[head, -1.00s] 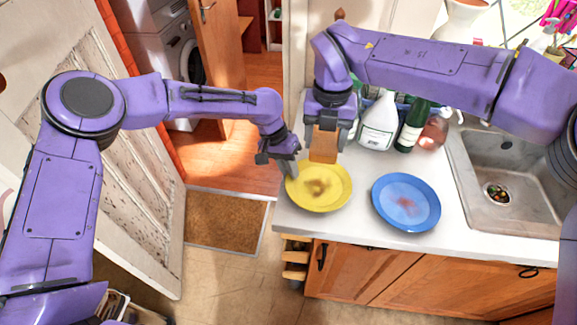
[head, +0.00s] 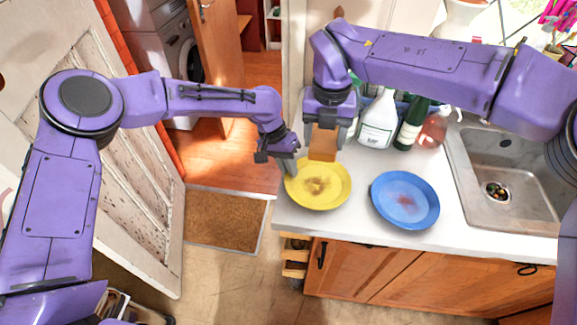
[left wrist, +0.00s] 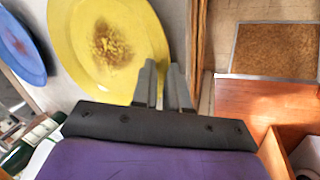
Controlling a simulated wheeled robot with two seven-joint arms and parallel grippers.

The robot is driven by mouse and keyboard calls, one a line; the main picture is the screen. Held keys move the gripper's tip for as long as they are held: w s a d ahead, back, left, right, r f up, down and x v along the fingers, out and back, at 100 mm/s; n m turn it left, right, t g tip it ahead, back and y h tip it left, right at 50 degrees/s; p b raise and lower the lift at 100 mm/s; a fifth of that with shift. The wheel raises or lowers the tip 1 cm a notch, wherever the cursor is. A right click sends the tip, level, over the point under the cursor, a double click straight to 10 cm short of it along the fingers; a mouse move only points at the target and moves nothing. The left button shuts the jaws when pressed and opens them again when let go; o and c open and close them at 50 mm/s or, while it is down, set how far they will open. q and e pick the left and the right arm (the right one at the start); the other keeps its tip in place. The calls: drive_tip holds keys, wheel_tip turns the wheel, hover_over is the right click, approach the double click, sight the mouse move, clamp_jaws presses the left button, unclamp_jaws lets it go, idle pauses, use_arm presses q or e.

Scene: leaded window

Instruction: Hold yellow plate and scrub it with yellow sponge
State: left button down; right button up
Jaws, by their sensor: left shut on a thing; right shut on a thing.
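The yellow plate (head: 335,195) lies at the left end of the white counter, with a brown stain in its middle. It also shows in the left wrist view (left wrist: 75,45). My left gripper (head: 289,167) is shut on the plate's left rim; in the left wrist view its fingers (left wrist: 164,75) sit either side of the rim. My right gripper (head: 325,118) points down and is shut on the sponge (head: 322,147), an orange-yellow block. The sponge is over the plate's far edge; I cannot tell whether it touches. The gripper partly hides its top.
A blue plate (head: 405,201) with a reddish stain lies right of the yellow one. A white bottle (head: 377,122), a green bottle (head: 411,126) and a pinkish bottle (head: 434,130) stand behind. The sink (head: 505,175) is at the right. The counter's front edge is close to both plates.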

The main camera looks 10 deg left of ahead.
hover_over(317, 187)
wheel_tip(317, 187, down, 13)
drive_tip(key=shift+f, duration=0.1)
idle(0.4)
drive_tip(key=shift+f, duration=0.6)
idle(0.7)
